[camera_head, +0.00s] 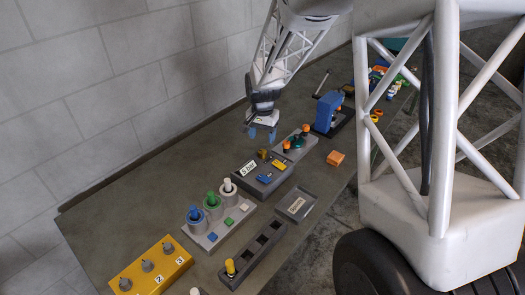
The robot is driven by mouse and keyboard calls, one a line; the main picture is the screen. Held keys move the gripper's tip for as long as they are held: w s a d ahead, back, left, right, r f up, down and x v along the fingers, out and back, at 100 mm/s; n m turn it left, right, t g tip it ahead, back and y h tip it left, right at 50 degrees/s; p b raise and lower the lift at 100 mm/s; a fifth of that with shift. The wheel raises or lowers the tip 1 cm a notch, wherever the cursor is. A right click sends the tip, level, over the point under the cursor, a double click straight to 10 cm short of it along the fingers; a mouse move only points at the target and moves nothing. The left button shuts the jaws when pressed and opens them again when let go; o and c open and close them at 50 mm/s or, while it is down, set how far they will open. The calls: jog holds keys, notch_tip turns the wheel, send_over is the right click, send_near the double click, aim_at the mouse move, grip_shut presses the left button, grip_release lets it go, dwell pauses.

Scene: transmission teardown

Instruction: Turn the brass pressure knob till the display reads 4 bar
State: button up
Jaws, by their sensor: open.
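The brass pressure knob (263,154) sits at the back of a dark grey box near the middle of the table. A white display (247,170) with dark characters is on the same box, left of the knob; its reading is too small to make out.
The box also bears a yellow part (279,165) and a blue part (264,179). A grey block with orange knobs (304,130) stands behind. Left are coloured cylinders (212,200) and a yellow block (150,274). A small tray (284,211) and an orange block (335,158) lie right. A wall borders the table's back.

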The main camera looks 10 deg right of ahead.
aim_at(263, 151)
jog(key=shift+f, duration=3.6)
jog(key=c, duration=0.9)
